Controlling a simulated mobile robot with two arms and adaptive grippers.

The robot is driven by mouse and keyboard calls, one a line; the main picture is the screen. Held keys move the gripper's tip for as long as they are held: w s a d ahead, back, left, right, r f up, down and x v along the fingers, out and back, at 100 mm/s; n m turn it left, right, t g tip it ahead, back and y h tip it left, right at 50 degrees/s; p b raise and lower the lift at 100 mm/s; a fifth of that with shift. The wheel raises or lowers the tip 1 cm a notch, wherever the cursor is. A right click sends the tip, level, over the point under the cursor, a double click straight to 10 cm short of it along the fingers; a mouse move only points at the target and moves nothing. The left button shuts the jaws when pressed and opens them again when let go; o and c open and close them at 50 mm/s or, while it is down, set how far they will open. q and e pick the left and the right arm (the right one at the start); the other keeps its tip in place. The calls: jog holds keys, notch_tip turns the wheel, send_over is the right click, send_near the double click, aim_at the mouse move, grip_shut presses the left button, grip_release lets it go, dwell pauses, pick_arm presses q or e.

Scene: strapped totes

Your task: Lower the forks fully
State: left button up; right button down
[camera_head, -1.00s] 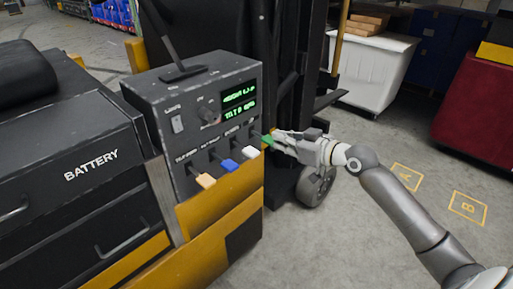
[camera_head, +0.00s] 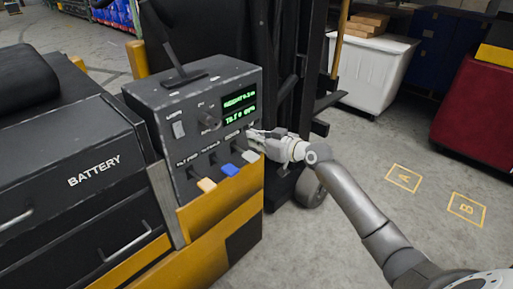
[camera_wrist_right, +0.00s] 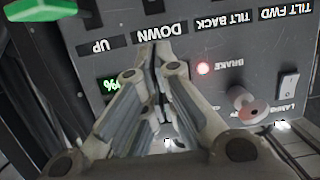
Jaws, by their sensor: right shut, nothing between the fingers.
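The dark control console (camera_head: 165,103) of the truck has a green-lit display (camera_head: 239,108) and a row of levers with a tan knob (camera_head: 206,185), a blue knob (camera_head: 229,170) and a white knob (camera_head: 250,156). My right gripper (camera_head: 250,134) is shut and empty at the console's right end. In the wrist view the right gripper (camera_wrist_right: 152,55) points at the upside-down UP and DOWN labels, with a green lever knob (camera_wrist_right: 40,9) at the top left. The green knob is not visible in the head view. A dark fork-like part (camera_head: 320,128) shows beside the mast (camera_head: 288,55).
A red light (camera_wrist_right: 203,68) glows by the BRAKE label. A battery cabinet (camera_head: 92,168) stands left. A white bin (camera_head: 370,75), a red bin (camera_head: 475,110) and blue cabinets stand behind. The floor around markings A (camera_head: 404,178) and B (camera_head: 467,208) is clear.

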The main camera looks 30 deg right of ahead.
aim_at(256, 158)
notch_tip(256, 158, down, 4)
jog(key=shift+s+d+r, duration=0.1)
jog(key=shift+s+d, duration=0.05)
dwell(0.3)
